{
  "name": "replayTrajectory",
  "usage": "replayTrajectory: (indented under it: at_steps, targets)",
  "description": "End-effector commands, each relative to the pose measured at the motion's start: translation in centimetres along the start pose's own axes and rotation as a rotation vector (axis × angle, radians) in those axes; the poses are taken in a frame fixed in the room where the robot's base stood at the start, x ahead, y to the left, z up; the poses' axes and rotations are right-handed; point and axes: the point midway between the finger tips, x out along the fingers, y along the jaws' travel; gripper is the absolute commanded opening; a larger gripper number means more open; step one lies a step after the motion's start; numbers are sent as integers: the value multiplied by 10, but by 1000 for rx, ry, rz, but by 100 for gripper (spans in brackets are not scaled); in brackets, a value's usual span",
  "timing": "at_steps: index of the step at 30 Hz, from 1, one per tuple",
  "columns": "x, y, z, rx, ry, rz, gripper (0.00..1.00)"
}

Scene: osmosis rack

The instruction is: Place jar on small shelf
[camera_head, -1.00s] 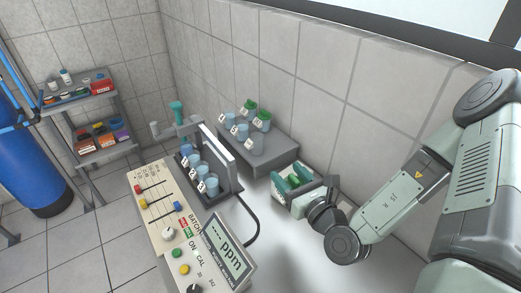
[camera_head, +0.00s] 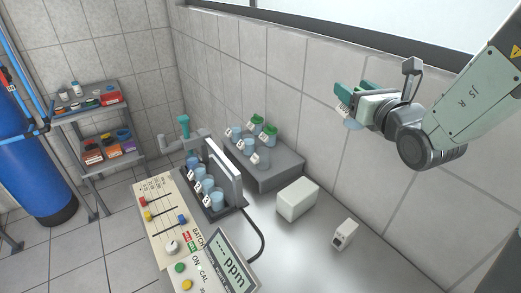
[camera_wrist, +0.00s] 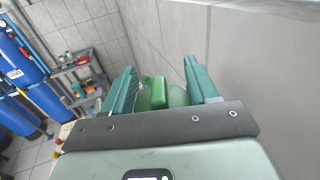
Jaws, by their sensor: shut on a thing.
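My gripper (camera_head: 345,100) is raised near the wall at the upper right of the head view, above the worktop. Its teal fingers are shut on a jar (camera_head: 354,124), pale blue with a white label, mostly hidden by the fingers. In the wrist view a green lid (camera_wrist: 155,92) shows between the fingers. A low grey shelf (camera_head: 284,172) stands against the wall, left of and below my gripper. It bears several labelled jars, some with green lids (camera_head: 270,130). I cannot tell whether this is the small shelf or the rack (camera_head: 86,108) at the far left is.
A white box (camera_head: 298,200) and a smaller white block (camera_head: 344,234) stand on the worktop (camera_head: 290,245). A holder with several jars (camera_head: 217,201) and a control panel (camera_head: 165,215) with a ppm display are left of them. A blue tank (camera_head: 35,165) stands far left.

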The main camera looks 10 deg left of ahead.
Motion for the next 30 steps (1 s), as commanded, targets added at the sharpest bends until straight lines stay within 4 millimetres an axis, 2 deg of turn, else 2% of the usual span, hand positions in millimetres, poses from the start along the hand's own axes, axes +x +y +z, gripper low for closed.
replayTrajectory:
  at_steps: [1, 5, 9, 13, 20, 30]
  targets:
    - [4, -2, 13, -5, -8, -5, 28]
    - [21, -5, 33, 3, -11, 0, 28]
    - [47, -4, 37, 10, -8, 33, 28]
    - [74, -1, 30, 11, -6, 73, 28]
    - [125, 9, 2, 13, -6, 156, 28]
    - [203, 39, -75, 15, -18, 276, 28]
